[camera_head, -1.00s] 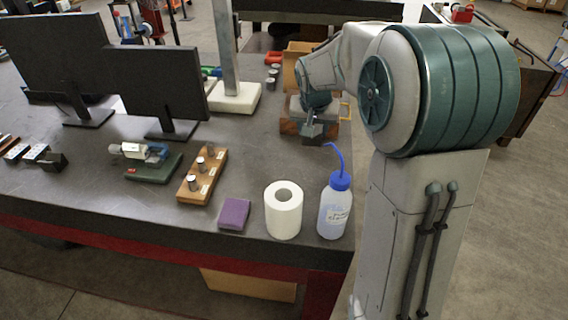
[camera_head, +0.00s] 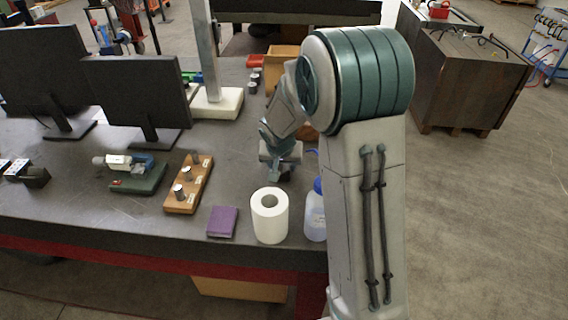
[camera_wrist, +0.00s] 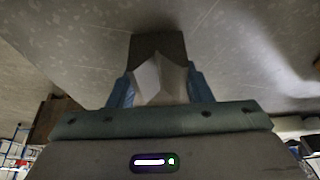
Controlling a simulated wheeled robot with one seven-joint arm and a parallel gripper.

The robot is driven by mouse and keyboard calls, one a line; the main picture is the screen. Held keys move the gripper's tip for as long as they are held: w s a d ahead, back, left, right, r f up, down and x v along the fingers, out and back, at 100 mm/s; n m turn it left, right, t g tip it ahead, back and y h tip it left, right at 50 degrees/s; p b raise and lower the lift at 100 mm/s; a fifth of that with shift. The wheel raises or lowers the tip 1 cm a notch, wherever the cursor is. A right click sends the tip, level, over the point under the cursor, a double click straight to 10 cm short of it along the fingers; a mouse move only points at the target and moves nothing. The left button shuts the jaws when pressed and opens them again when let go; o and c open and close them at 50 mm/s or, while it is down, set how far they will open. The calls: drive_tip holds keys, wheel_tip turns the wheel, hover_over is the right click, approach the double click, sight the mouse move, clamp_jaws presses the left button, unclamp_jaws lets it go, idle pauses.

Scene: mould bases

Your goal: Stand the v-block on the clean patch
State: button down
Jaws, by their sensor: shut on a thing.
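My gripper (camera_head: 279,166) is over the bench, just behind the white paper roll. In the wrist view, its two blue fingers (camera_wrist: 160,92) are shut on a grey and dark block, which I take to be the v-block (camera_wrist: 160,62). Its pale angled faces show between the fingers, and its far end is dark. In the head view the block is small and partly hidden by the gripper. I cannot tell whether it touches the bench. I cannot make out the clean patch in either view.
The paper roll (camera_head: 269,218), a blue-capped bottle (camera_head: 315,222) and a purple pad (camera_head: 222,222) stand near the front edge. A wooden rack (camera_head: 187,188) with metal cylinders and a small vise (camera_head: 135,170) are left. Bench (camera_head: 228,175) between rack and gripper is clear.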

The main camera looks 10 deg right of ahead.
drive_tip(key=shift+f, duration=0.25)
drive_tip(key=c, duration=0.7)
unclamp_jaws()
drive_tip(key=shift+r, duration=0.15)
drive_tip(key=b+v, duration=0.1)
drive_tip(key=v, duration=1.1)
drive_tip(key=shift+s, duration=0.1)
